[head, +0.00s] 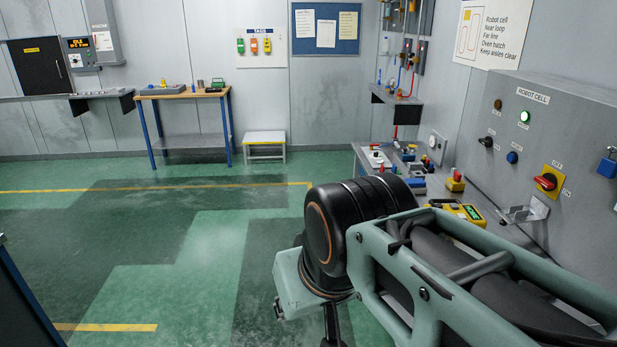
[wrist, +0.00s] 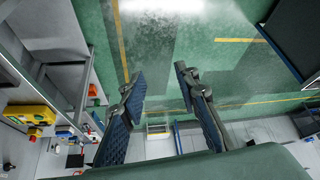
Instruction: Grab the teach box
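The teach box (head: 458,211) is a yellow unit with a dark face and a small green screen. It lies on the near part of the grey bench along the right wall, partly hidden behind my arm in the head view. A yellow box at the left edge of the wrist view (wrist: 30,114) looks like the same unit. My gripper (wrist: 160,82) shows in the wrist view with its two dark padded fingers wide apart and nothing between them. It is over the green floor, off to the side of the bench and apart from the teach box.
A yellow emergency-stop box with a red button (head: 455,181) stands just beyond the teach box. Several small tools and parts crowd the bench behind it. A bracket (head: 527,211) and a red switch (head: 547,181) stick out from the robot cell panel (head: 560,130). The green floor (head: 200,250) is clear.

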